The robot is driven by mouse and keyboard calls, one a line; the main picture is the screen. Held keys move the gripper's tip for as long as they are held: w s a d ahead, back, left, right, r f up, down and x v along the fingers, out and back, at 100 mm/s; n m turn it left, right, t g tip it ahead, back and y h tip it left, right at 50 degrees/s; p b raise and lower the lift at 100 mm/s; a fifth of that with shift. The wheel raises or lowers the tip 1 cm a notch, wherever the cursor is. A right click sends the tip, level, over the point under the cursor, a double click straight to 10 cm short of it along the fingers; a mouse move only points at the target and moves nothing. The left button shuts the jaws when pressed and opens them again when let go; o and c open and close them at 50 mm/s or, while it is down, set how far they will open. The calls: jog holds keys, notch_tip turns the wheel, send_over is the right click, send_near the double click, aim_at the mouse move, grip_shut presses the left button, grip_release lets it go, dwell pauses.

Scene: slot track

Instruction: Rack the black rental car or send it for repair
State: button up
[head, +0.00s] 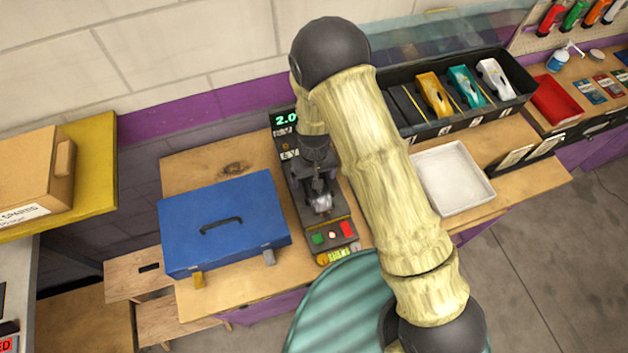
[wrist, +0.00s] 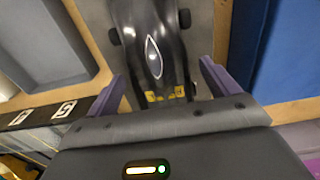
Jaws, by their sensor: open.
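The black car (wrist: 150,45) lies on a grey surface in the wrist view, between the spread purple fingers of my gripper (wrist: 162,88). The fingers are on either side of its end with yellow marks and do not appear to grip it. In the head view my gripper (head: 320,198) is low over a dark test device (head: 298,190), and the car is mostly hidden there. The device has a green-lit display (head: 285,119) reading about 2.0, with green, white and red buttons at its front. The black rack (head: 452,125) holds yellow, teal and white cars; its leftmost lane looks empty, though my arm partly covers that end.
A blue case (head: 222,222) stands close left of the device. A white tray (head: 453,178) lies to the right, beyond my arm. A red tray (head: 555,100) sits on the right-hand bench. A cardboard box (head: 35,168) stands far left. Little bench is free around the device.

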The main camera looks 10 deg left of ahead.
jog(key=c, duration=1.3)
jog(key=shift+o, duration=0.2)
jog(key=shift+r, duration=0.15)
notch_tip(320, 180, up, 10)
jog(key=b, duration=0.3)
jog(key=shift+f, duration=0.2)
